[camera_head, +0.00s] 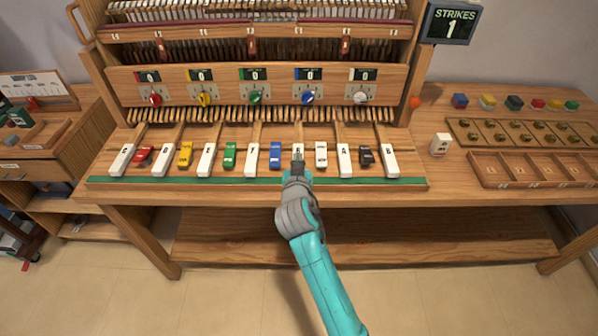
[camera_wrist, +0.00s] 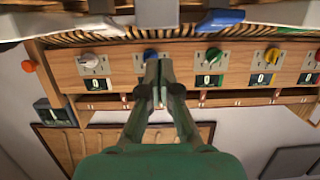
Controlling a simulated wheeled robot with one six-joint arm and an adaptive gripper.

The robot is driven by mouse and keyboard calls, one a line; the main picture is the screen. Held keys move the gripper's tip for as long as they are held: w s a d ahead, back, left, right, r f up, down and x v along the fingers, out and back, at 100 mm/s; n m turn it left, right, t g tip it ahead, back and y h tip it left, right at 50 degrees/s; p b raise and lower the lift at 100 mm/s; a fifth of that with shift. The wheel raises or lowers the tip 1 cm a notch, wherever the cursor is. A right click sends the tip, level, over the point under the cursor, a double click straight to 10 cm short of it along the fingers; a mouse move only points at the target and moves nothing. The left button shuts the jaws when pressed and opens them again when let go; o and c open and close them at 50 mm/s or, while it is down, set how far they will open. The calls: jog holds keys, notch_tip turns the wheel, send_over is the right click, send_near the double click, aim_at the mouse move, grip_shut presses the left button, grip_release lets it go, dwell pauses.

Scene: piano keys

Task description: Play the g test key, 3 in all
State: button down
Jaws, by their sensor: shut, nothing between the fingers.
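A row of white keys with letters runs along the front of the wooden bench in the head view. The g key (camera_head: 298,149) is the white key between the blue car and the white car, and its label is partly hidden by my gripper. My gripper (camera_head: 297,168) is shut and empty, at the near end of this key. I cannot tell whether it touches the key. In the wrist view, my gripper (camera_wrist: 158,70) has its fingers together, pointing toward a white key (camera_wrist: 157,12) at the top edge. The strikes display (camera_head: 452,22) reads 1.
Small cars, such as the blue car (camera_head: 276,155) and the white car (camera_head: 321,154), sit between keys. The a key (camera_head: 344,160) is to the right. Knobs with displays reading 0 (camera_head: 254,75) stand behind. A loose white block (camera_head: 440,144) and trays (camera_head: 530,168) lie at right.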

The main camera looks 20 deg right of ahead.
jog(key=v, duration=1)
jog(key=shift+f, duration=0.35)
jog(key=shift+s+a, duration=0.1)
dwell(1.9)
jog(key=s+d+f+n+y, duration=0.1)
jog(key=s+f, duration=0.3)
jog(key=s, duration=0.3)
jog(key=s+f+n+y, duration=0.2)
jog(key=s+f, duration=0.2)
jog(key=s, duration=0.3)
jog(key=s+d+f+n+y, duration=0.1)
jog(key=s+f, duration=0.3)
jog(key=s, duration=0.3)
jog(key=d+v, duration=0.2)
jog(key=v, duration=2.2)
jog(key=shift+d+f+y, duration=0.2)
jog(key=shift+d+y, duration=0.1)
jog(key=shift+s, duration=0.15)
